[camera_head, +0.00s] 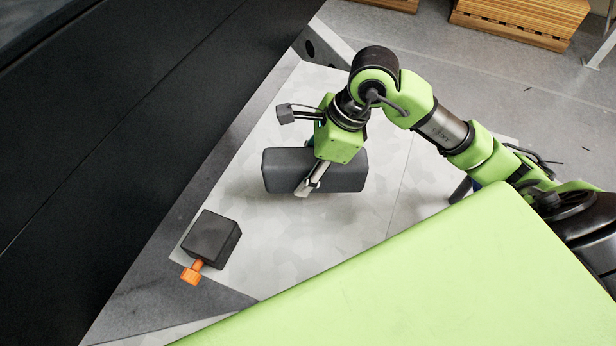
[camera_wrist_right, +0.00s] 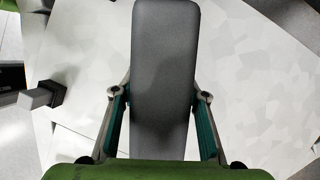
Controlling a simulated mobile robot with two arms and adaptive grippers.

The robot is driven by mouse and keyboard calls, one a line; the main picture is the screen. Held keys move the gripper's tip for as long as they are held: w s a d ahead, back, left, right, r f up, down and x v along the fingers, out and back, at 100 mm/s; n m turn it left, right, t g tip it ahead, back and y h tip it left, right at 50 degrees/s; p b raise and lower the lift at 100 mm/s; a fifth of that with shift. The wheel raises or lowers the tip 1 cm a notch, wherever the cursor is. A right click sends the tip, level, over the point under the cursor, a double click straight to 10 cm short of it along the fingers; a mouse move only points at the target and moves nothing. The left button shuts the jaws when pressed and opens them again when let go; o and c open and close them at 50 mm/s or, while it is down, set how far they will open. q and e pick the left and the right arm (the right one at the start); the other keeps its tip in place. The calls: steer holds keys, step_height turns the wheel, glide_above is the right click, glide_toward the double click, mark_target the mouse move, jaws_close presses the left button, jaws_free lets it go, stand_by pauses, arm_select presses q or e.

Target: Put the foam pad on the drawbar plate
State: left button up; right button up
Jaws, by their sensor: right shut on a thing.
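The foam pad (camera_head: 340,175) is a dark grey, long block with rounded edges. My right gripper (camera_head: 302,190) is shut on it across its middle, and the green wrist hides part of the pad. In the right wrist view the pad (camera_wrist_right: 165,60) stands out between the two fingers of the gripper (camera_wrist_right: 160,115). The drawbar plate (camera_head: 260,215) is a pale, mottled grey sheet below the pad. I cannot tell for sure whether the pad touches the plate; a soft shadow lies under it. My left gripper is not in view.
A black box with an orange knob (camera_head: 211,238) sits at the plate's left corner. A large dark wall (camera_head: 130,110) borders the left. A green surface (camera_head: 430,270) covers the lower right. Wooden crates (camera_head: 520,20) stand at the back. The plate around the pad is clear.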

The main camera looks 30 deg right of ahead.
steer(key=shift+w+d+f, duration=0.3)
steer(key=shift+w+f, duration=0.1)
steer(key=shift+f, duration=0.15)
steer(key=shift+w+d+f, duration=0.25)
steer(key=shift+w+f, duration=0.1)
steer(key=shift+f, duration=0.15)
steer(key=shift+w+d+f+p, duration=0.15)
steer(key=shift+f+p, duration=0.3)
steer(key=shift+f, duration=1.35)
steer(key=o, duration=1.1)
steer(key=v, duration=1.2)
steer(key=shift+b, duration=0.3)
